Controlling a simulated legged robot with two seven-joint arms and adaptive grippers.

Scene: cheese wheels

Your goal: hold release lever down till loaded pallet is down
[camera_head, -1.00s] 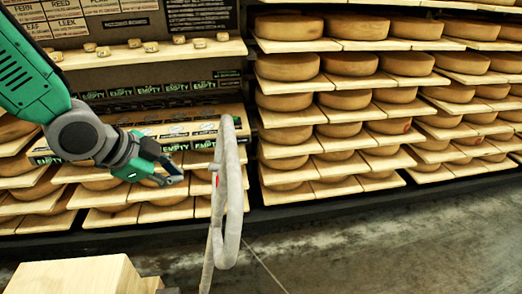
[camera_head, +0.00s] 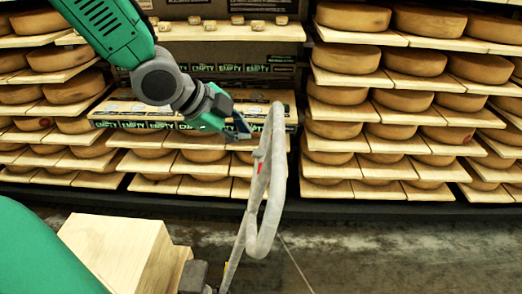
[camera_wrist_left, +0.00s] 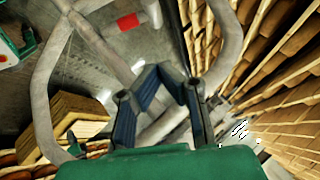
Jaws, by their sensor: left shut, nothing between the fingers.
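The grey loop handle (camera_head: 270,200) stands tilted in the middle of the head view, with a small red release lever (camera_head: 259,167) on its left side. In the left wrist view a red patch (camera_wrist_left: 127,21), apparently that lever, lies beyond the fingers. My left gripper (camera_head: 243,128) is shut and empty beside the upper left of the handle; in the wrist view (camera_wrist_left: 162,72) the handle's bars pass around and behind it. Whether it touches the handle is unclear. A pale wooden stack (camera_head: 112,240) stands at lower left; the pallet under it is hidden. My right gripper is out of view.
Shelves with many cheese wheels (camera_head: 345,58) fill the back. A ledge with small cheese pieces (camera_head: 230,32) and boxes with EMPTY labels (camera_head: 150,112) are behind my left arm. The concrete floor (camera_head: 400,245) at right is clear.

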